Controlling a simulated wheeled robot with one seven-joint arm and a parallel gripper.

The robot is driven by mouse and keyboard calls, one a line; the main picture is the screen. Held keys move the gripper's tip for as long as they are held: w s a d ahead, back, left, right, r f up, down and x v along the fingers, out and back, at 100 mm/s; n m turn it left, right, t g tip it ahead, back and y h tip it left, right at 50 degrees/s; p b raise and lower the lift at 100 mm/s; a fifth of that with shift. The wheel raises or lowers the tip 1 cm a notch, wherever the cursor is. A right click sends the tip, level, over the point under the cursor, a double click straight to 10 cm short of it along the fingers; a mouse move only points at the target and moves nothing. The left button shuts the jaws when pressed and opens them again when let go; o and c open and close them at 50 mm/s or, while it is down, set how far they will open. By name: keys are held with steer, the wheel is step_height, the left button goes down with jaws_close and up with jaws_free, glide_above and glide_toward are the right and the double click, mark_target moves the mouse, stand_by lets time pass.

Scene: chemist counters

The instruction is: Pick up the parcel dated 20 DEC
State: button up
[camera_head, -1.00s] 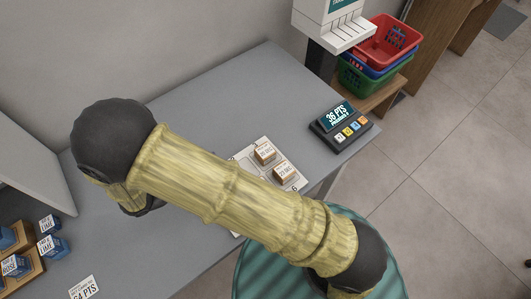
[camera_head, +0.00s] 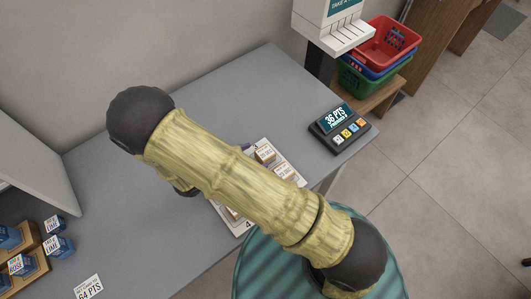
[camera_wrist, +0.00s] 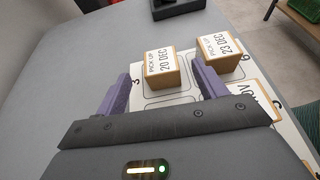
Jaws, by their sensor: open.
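The parcel dated 20 DEC (camera_wrist: 163,72) is a small tan box with a white "PICK UP 20 DEC" label, upright on a white numbered sheet (camera_wrist: 170,101) by the mark 3. In the head view it seems to be the box (camera_head: 265,153) at the sheet's far end. My gripper (camera_wrist: 160,70) is open and empty, its purple fingers to the left and right of this parcel with gaps on both sides. I cannot tell how far the fingers are above the sheet. In the head view my arm hides most of the gripper.
The 23 DEC parcel (camera_wrist: 218,55) stands close to the right finger. A parcel marked NOV (camera_wrist: 243,100) is partly hidden by my gripper. A dark keypad terminal (camera_head: 340,128) stands beyond the sheet. Blue boxes (camera_head: 59,245) are at the left; the grey counter between is mostly clear.

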mark_target(263, 153)
steer(key=shift+d, duration=0.1)
steer(key=p+x, duration=0.1)
steer(key=x, duration=0.4)
steer(key=shift+f+p, duration=0.1)
steer(key=shift+p, duration=0.2)
stand_by(0.3)
steer(key=c, duration=1.1)
step_height(263, 153, up, 10)
steer(key=shift+r+b, duration=0.1)
steer(key=shift+b, duration=0.45)
